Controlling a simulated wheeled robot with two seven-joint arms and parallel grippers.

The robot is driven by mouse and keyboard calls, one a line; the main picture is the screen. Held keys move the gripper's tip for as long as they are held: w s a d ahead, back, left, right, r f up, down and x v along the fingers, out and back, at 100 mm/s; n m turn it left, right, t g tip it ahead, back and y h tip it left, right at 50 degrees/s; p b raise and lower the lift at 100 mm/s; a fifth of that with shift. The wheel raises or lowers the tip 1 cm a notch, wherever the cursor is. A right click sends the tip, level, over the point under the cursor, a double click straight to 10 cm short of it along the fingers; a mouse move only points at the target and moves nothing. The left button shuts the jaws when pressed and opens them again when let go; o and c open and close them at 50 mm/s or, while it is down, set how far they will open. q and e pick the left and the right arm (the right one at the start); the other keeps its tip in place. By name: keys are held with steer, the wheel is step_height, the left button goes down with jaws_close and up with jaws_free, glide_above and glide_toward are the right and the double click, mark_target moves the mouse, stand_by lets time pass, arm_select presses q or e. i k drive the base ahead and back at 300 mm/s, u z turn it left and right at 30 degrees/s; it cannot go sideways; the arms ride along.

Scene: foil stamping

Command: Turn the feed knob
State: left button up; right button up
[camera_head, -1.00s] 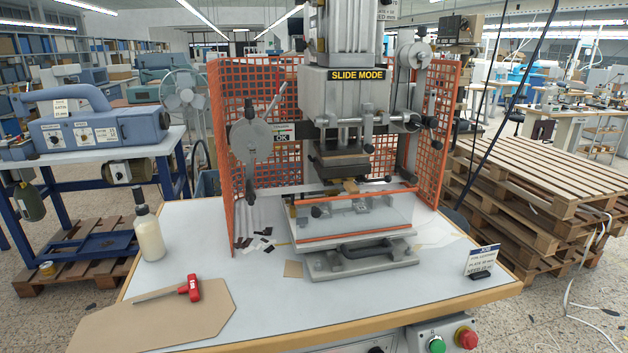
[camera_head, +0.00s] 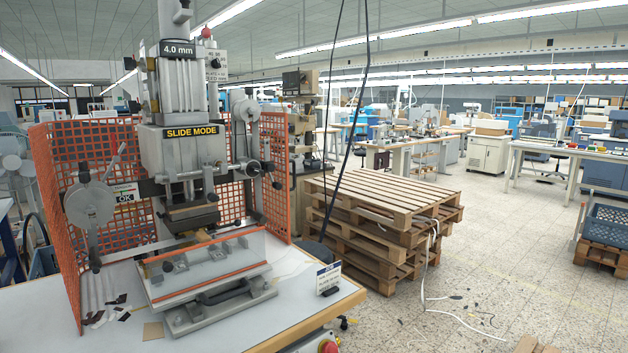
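The foil stamping press (camera_head: 155,150) stands on the white-topped bench at the left, with a "SLIDE MODE" label on its head. Dark round knobs (camera_head: 252,169) show at the right side of the head, beside the orange guard. No label marks one as the feed knob, so I cannot tell which it is. A small red knob (camera_head: 207,32) tops the press. Neither of my grippers is in view.
An orange mesh guard (camera_head: 55,170) flanks the press. A job card (camera_head: 328,277) stands near the bench's right edge. Stacked wooden pallets (camera_head: 385,205) stand right of the bench, with hanging cables before them. Open floor (camera_head: 490,260) lies further right.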

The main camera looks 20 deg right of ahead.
mark_target(253, 169)
steer(key=u, duration=0.6)
steer(key=k, duration=0.15)
steer(key=z, duration=1.9)
steer(key=i, duration=0.8)
steer(key=u, duration=0.35)
